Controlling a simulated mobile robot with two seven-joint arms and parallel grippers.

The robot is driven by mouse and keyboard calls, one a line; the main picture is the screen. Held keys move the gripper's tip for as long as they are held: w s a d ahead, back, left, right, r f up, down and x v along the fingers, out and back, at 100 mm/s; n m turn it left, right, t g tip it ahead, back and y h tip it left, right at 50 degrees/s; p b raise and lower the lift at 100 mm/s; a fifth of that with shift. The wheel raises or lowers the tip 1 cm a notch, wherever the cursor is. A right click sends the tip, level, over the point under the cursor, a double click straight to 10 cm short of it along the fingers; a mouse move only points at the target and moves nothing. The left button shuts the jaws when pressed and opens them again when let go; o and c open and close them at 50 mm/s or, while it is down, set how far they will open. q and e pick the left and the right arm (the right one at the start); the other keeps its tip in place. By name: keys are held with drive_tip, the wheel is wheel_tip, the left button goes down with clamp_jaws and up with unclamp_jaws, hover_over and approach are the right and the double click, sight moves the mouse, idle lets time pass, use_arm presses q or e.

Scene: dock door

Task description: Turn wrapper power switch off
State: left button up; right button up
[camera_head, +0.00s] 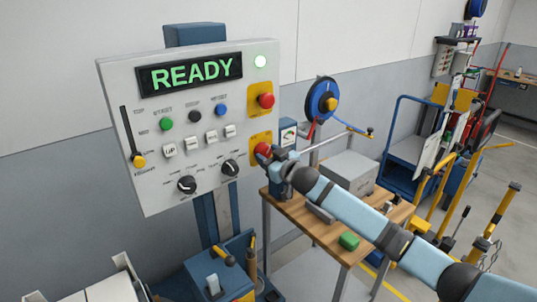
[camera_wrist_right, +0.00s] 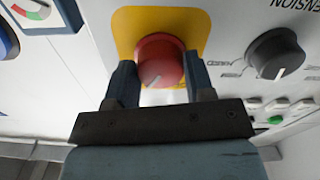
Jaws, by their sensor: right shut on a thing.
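The wrapper control panel (camera_head: 150,120) is a pale upright box. Its display (camera_head: 190,73) reads READY in green, and a green-white lamp (camera_head: 260,61) glows at the top right. A red rotary switch (camera_head: 262,149) sits on a yellow plate at the panel's lower right edge. My right gripper (camera_head: 275,158) is at this switch and partly covers it. In the right wrist view the red switch (camera_wrist_right: 160,60) sits between the two fingers of my right gripper (camera_wrist_right: 161,84), which is shut on it. A pale line marks the switch's face. My left gripper is not in view.
A red mushroom button (camera_head: 266,100) on another yellow plate is just above. Black dials (camera_head: 187,185) and small buttons fill the panel. A tool bin (camera_head: 220,270) is below the panel.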

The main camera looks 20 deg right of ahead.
drive_tip(key=n+p, duration=0.1)
drive_tip(key=n, duration=0.2)
drive_tip(key=shift+n, duration=0.4)
drive_tip(key=n+p, duration=0.1)
drive_tip(key=n, duration=0.2)
drive_tip(key=shift+d+n, duration=0.1)
drive_tip(key=shift+n, duration=0.2)
drive_tip(key=n+p, duration=0.1)
drive_tip(key=n, duration=0.2)
drive_tip(key=shift+r+n, duration=0.1)
drive_tip(key=shift+n, duration=0.2)
drive_tip(key=shift+n+p, duration=0.4)
drive_tip(key=shift+n, duration=1.8)
drive_tip(key=o, duration=0.9)
